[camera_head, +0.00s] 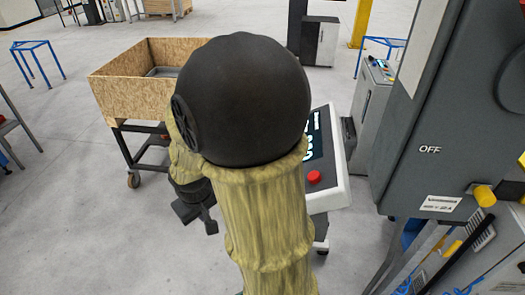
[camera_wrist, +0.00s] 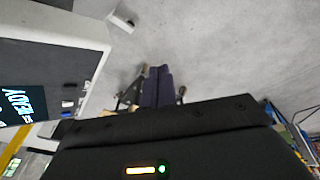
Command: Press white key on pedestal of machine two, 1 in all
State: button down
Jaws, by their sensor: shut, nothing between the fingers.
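A console pedestal (camera_head: 335,185) with a dark lit screen and a red button stands behind my arm in the head view, partly hidden by it. In the wrist view a grey console (camera_wrist: 60,60) fills the left, with a screen (camera_wrist: 22,100) lit in green and white text. A small white key (camera_wrist: 67,103) is among small dark keys near its edge. I see no machine number. My gripper (camera_head: 208,222) hangs left of the pedestal, apart from it. In the wrist view my gripper (camera_wrist: 158,72) is shut and empty, pointing over the floor to the right of the console.
A wooden box (camera_head: 120,88) on a wheeled cart stands behind my gripper on the left. A tall grey cabinet (camera_head: 425,120) marked OFF, with yellow knobs, is close on the right. Another grey unit (camera_head: 370,110) stands behind the pedestal. The floor at the front left is clear.

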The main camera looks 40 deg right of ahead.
jog(key=w+d+r+n+h+p, duration=0.1)
jog(key=w+d+h+p, duration=0.1)
jog(key=w+d, duration=0.4)
jog(key=w+d+r+n+h+p, duration=0.1)
jog(key=w+d, duration=0.4)
jog(key=d, duration=0.7)
jog(key=w+d+r+n+t+h+p, duration=0.1)
jog(key=w+d+r+h+p, duration=0.1)
jog(key=w+d+h+p, duration=0.2)
jog(key=w+d, duration=0.2)
jog(key=d, duration=0.2)
jog(key=shift+w+d+r+n+h, duration=0.2)
jog(key=shift+w+d+n+h, duration=0.1)
jog(key=shift+d+n, duration=0.1)
jog(key=shift+f, duration=0.1)
jog(key=f+b, duration=0.2)
jog(key=s+d+f+b, duration=0.1)
jog(key=f+b, duration=0.1)
jog(key=s+d+f+b, duration=0.1)
jog(key=b, duration=0.1)
jog(key=shift+s+f, duration=0.2)
jog(key=shift+f, duration=0.2)
jog(key=f+b, duration=0.1)
jog(key=s+d+b, duration=0.1)
jog(key=b, duration=0.1)
jog(key=shift+f+b, duration=0.3)
jog(key=shift+f, duration=0.05)
